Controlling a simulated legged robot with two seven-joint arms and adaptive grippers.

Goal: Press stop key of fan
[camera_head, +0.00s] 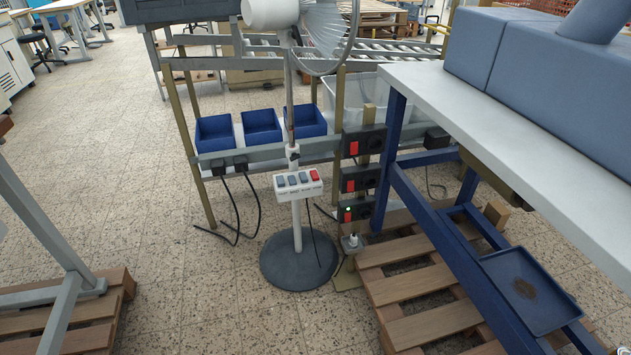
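A white standing fan (270,14) is in the middle of the head view, with its round cage (330,35) cut off by the top edge. Its pole (297,222) rises from a dark round base (299,262) on the floor. A white control box (298,192) sits on the pole. It has several grey keys (292,180) in a row and one red key (314,174) at the right end. The labels are too small to read. Neither of my grippers can be made out in this view.
Right of the fan, black boxes with red switches (352,148) are stacked on a post; the lowest shows a green light (348,209). A white-topped workbench (440,92) with blue legs and a wooden pallet (405,280) stand at right.

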